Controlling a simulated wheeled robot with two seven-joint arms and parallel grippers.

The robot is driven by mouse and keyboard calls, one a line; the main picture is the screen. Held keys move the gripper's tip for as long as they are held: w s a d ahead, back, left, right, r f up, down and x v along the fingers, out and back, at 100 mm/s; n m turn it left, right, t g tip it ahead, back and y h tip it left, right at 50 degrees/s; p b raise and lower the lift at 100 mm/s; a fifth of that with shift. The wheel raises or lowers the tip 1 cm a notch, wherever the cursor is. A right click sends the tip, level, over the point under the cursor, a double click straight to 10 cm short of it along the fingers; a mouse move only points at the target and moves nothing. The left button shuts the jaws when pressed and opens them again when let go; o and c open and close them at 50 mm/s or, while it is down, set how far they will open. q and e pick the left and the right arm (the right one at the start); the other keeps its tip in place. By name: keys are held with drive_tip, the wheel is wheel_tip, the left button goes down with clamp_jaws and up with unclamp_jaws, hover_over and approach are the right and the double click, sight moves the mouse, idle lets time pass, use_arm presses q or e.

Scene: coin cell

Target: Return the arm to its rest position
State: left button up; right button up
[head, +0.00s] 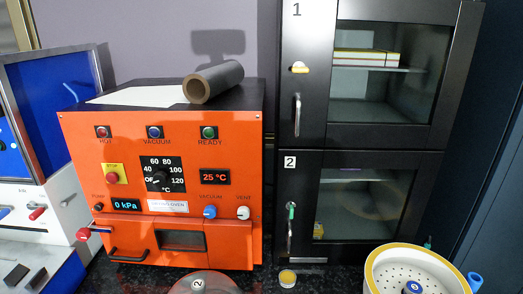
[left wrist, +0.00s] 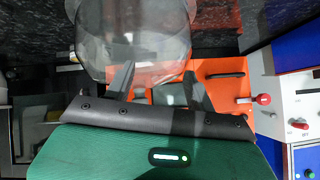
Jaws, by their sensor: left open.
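My left gripper (left wrist: 160,82) shows in the left wrist view, with its green body at the bottom and its dark fingers apart. No held object is visible between the fingers. A clear, rounded vessel (left wrist: 135,40) is just beyond the fingertips and overlaps them in the picture; I cannot tell whether they touch. Neither arm nor gripper shows in the head view. My right gripper is in neither view.
An orange vacuum oven (head: 135,235) stands on the dark speckled counter, a roll (head: 214,81) on top. Black cabinets (head: 305,120) stand right of it. A clear lid marked 2 (head: 205,284), a small yellow-topped jar (head: 287,279) and a perforated round container (head: 415,262) are in front.

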use_arm(q)
drive_tip(key=s+a+f+g, duration=0.1)
drive_tip(key=s+f+g, duration=0.55)
drive_tip(key=s, duration=0.75)
wheel_tip(320, 180, down, 30)
drive_tip(key=g, duration=0.1)
drive_tip(key=s+a+f, duration=0.2)
drive_tip(key=s+f, duration=0.7)
drive_tip(key=f, duration=0.1)
drive_tip(key=s+a+f+g, duration=0.1)
drive_tip(key=s+f, duration=0.9)
drive_tip(key=shift+a+f, duration=0.2)
drive_tip(key=shift+a, duration=0.15)
